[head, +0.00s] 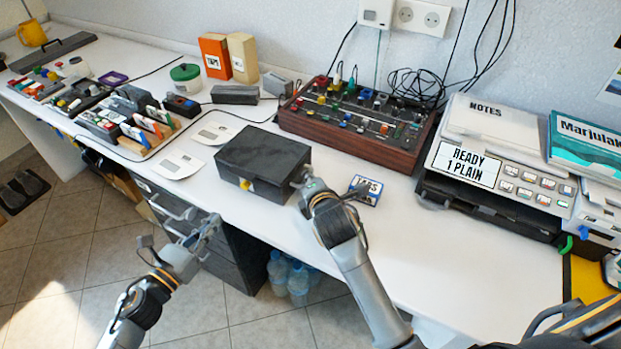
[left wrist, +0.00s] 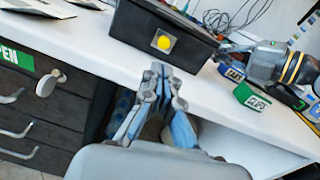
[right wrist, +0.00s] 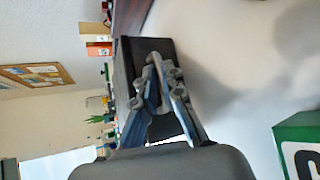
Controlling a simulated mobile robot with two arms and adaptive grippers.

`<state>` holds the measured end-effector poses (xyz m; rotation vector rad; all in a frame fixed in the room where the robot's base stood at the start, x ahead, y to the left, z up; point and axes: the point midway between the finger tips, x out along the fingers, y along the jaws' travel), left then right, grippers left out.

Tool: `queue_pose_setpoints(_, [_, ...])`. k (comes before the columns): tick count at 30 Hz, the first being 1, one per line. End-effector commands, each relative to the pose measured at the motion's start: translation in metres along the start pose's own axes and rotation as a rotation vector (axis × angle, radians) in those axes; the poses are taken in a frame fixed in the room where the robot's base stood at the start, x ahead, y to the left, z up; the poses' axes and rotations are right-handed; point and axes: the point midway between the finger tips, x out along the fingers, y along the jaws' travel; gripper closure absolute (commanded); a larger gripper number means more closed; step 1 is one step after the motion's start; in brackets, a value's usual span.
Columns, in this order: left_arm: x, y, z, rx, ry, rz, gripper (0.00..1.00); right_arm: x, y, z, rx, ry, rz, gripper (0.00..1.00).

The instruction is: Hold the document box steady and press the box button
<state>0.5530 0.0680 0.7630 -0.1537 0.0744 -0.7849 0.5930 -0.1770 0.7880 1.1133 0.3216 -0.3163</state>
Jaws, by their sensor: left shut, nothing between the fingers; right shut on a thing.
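The dark document box (head: 262,160) stands shut on the white desk. Its yellow button (head: 246,184) is on the front face and shows clearly in the left wrist view (left wrist: 164,43). My right gripper (head: 301,178) is at the box's right side, shut on the box; its fingers reach the box in the right wrist view (right wrist: 158,68). My left gripper (head: 211,222) is shut and empty, in front of the desk edge and apart from the box. In the left wrist view its closed fingertips (left wrist: 160,70) point toward the box front, just below the button.
A small labelled box (head: 366,190) lies right of my right gripper. A control panel with knobs (head: 352,125) stands behind the document box. White cards (head: 177,164) lie to its left. Drawers (head: 226,240) are below the desk. The desk front right is clear.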

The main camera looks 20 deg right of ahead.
Motion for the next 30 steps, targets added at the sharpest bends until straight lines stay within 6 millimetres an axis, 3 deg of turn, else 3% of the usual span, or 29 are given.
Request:
queue_pose_setpoints(5, [0.003,0.018,-0.044,-0.039,0.063,0.125,1.0,0.0,-0.001,0.0,0.0,0.001,-0.001,1.0])
queue_pose_setpoints(9, [0.0,0.033,-0.097,-0.08,0.149,0.269,1.0,0.0,-0.001,0.0,0.0,0.001,-0.001,1.0])
queue_pose_setpoints(14, [-0.006,0.036,-0.151,-0.143,0.24,0.431,1.0,0.0,-0.001,0.0,0.0,0.001,-0.001,1.0])
queue_pose_setpoints(16, [-0.006,0.031,-0.16,-0.19,0.249,0.507,1.0,0.0,0.0,0.0,0.0,0.001,-0.001,1.0])
queue_pose_setpoints(20, [0.001,0.019,-0.133,-0.305,0.156,0.611,1.0,0.0,0.0,0.0,0.0,0.001,-0.001,1.0])
queue_pose_setpoints(30, [0.004,-0.007,-0.021,-0.608,-0.234,0.717,1.0,0.0,-0.001,0.0,0.0,0.0,-0.001,1.0])
